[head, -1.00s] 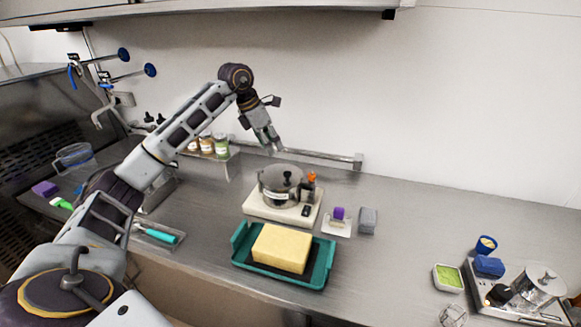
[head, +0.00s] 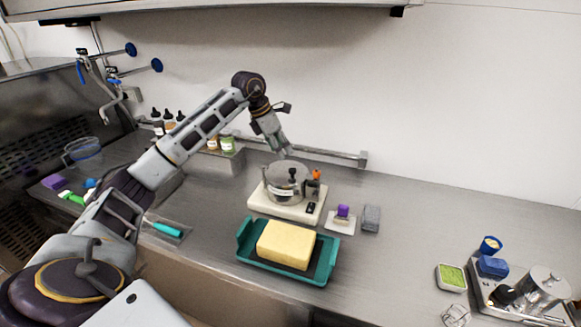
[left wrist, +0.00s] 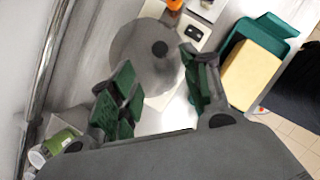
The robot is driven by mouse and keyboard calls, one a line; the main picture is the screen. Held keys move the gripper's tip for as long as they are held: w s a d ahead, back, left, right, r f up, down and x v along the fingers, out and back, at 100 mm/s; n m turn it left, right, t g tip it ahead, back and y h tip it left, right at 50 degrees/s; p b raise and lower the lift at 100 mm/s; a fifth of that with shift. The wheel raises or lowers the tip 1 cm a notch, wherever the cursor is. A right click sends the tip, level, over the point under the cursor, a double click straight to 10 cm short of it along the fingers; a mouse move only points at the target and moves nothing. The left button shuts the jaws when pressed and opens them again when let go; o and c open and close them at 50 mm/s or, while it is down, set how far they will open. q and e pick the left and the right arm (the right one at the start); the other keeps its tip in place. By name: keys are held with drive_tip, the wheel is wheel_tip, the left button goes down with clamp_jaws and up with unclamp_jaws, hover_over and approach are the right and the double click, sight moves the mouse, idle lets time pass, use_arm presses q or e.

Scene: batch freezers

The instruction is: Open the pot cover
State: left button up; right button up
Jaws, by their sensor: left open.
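The pot (head: 286,190) is a small metal pot with a black knob on its cover (head: 292,172). It stands on a cream hot plate (head: 262,203) on the steel counter. In the left wrist view the round grey cover (left wrist: 135,50) with its dark knob lies just beyond the fingers. My left gripper (head: 282,150) is above the pot, pointing down at it. In the left wrist view its green-padded fingers (left wrist: 160,88) are spread apart with nothing between them. The cover looks seated on the pot. My right gripper is not in view.
A teal tray (head: 245,246) with a yellow block (head: 287,243) stands in front of the hot plate. A purple-topped item (head: 343,211) and a grey block (head: 371,218) sit to its right. Jars (head: 226,143) stand on a ledge behind left. The counter's right middle is clear.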

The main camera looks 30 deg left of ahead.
sight(292, 169)
use_arm(q)
drive_tip(key=p+x, duration=0.1)
drive_tip(key=x, duration=0.9)
drive_tip(key=shift+f+p, duration=0.1)
drive_tip(key=shift+p, duration=0.3)
drive_tip(key=shift+c, duration=0.5)
drive_tip(key=shift+w, duration=0.1)
clamp_jaws()
